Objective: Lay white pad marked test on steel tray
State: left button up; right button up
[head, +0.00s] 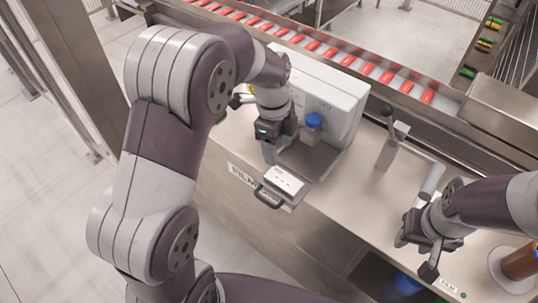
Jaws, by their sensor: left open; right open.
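A white pad (285,179) with small dark marks, too small to read, lies at the counter's front edge, over a dark handle (267,198). A flat grey steel surface (316,160), which looks like the tray, lies just behind it, in front of a white box-shaped machine (335,92). My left gripper (273,150) is open, pointing down just behind and left of the pad; its far finger is partly hidden. I cannot tell whether it touches anything. My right gripper (416,256) is open and empty over the counter's front right part.
A lever stand (388,150) rises from the counter (350,195). A brown cylinder (522,262) stands at far right. A conveyor with red items (387,76) runs behind. Counter between my grippers is mostly clear.

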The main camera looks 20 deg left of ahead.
pick_arm(q)
jog(key=s+a+f+n+t+y, duration=0.1)
jog(key=s+a+n, duration=0.3)
jog(key=s+n, duration=0.9)
jog(key=n, duration=0.7)
jog(key=shift+s+f+t, duration=0.25)
jog(key=shift+f+t, duration=0.05)
jog(key=shift+t, duration=0.1)
